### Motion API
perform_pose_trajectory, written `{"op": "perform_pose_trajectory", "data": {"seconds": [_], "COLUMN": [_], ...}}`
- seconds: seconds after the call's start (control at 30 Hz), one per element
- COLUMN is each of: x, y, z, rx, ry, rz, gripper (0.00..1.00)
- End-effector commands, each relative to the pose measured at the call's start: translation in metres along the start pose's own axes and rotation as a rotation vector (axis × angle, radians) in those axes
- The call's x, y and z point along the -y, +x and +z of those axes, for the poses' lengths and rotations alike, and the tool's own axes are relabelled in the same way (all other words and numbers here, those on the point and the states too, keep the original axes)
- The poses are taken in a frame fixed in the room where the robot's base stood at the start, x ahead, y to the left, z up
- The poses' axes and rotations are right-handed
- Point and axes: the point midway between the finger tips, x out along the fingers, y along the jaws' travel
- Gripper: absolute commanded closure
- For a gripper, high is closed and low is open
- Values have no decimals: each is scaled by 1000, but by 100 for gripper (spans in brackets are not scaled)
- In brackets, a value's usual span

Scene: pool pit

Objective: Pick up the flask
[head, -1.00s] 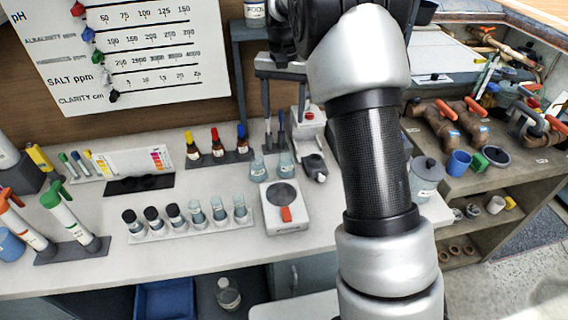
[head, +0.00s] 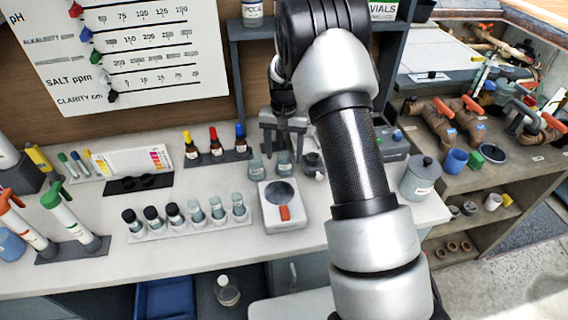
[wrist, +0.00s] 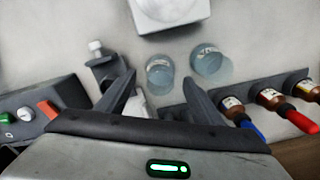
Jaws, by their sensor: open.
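Two small bluish clear glass vessels stand side by side on the white counter behind the scale; I cannot tell for certain which one is the flask. One glass vessel (head: 284,164) also shows in the wrist view (wrist: 160,72), between and just beyond my fingertips. The other glass vessel (head: 256,168) shows in the wrist view (wrist: 210,63) past the right finger. My gripper (head: 284,150) is open and points down above the back of the counter; it also shows in the wrist view (wrist: 159,80). A pale item (wrist: 139,106) sits between the fingers, partly hidden.
The scale (head: 286,218) stands in front of the glass vessels. Dropper bottles (head: 216,142) stand to their left, and a dark item with a white-capped part (wrist: 97,50) is close to the left finger. A rack of vials (head: 190,223) and a grey lidded jar (head: 421,178) are farther off.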

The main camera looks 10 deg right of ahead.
Motion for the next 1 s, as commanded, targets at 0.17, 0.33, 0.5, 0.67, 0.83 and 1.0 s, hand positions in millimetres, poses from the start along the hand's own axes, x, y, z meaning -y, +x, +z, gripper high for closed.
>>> {"op": "perform_pose_trajectory", "data": {"seconds": [0.17,0.33,0.5,0.67,0.83,1.0], "x": [0,1,1,1,1,1], "y": [17,19,18,18,18,9], "z": [0,-1,-1,-1,-1,-1], "rx": [0,-2,-2,-2,-2,-4], "ry": [0,0,0,-1,-1,-1], "rz": [-1,-1,-1,-1,-1,-2], "gripper": [39,39,56,83,84,84]}}
